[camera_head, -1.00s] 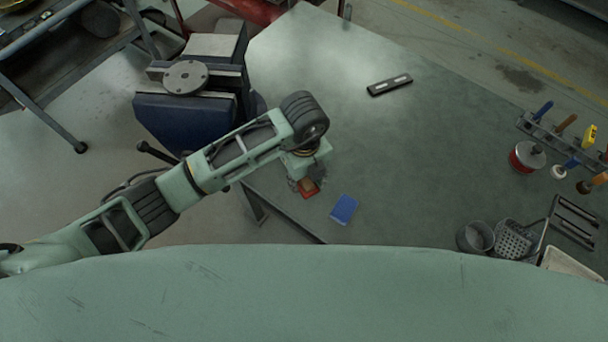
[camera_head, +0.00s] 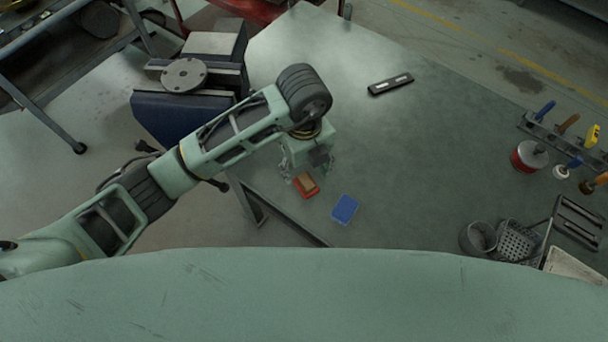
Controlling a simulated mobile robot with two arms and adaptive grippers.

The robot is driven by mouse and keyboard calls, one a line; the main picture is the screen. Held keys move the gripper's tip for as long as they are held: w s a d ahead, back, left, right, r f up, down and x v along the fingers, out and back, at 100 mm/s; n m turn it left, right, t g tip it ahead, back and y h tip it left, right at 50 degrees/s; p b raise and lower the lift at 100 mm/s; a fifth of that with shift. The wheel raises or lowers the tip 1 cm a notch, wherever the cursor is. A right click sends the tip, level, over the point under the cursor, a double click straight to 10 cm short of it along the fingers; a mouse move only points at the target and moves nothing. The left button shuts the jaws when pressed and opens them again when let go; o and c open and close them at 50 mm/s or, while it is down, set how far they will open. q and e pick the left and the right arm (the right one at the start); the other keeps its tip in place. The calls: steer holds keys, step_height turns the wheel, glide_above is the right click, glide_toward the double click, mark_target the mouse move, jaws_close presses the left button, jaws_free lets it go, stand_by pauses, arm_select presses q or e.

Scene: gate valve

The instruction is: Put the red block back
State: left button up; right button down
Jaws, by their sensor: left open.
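The red block (camera_head: 306,186), with a tan top, sits on the green-grey workbench near its lower left edge, just left of a blue block (camera_head: 345,209). My left gripper (camera_head: 302,170) is open, pointing down just behind and above the red block. Its fingers are small and partly lost against the bench, and I cannot tell whether one touches the block. My right gripper does not show.
The workbench (camera_head: 420,150) is mostly clear in the middle. A dark level (camera_head: 390,84) lies at the back. A vise (camera_head: 190,95) stands at the left. A tool rack (camera_head: 565,138), a red tin (camera_head: 528,157) and a metal cup (camera_head: 478,237) are at the right.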

mark_target(304, 177)
arm_select(q)
step_height(304, 177, up, 7)
steer(key=shift+f, duration=0.2)
stand_by(0.6)
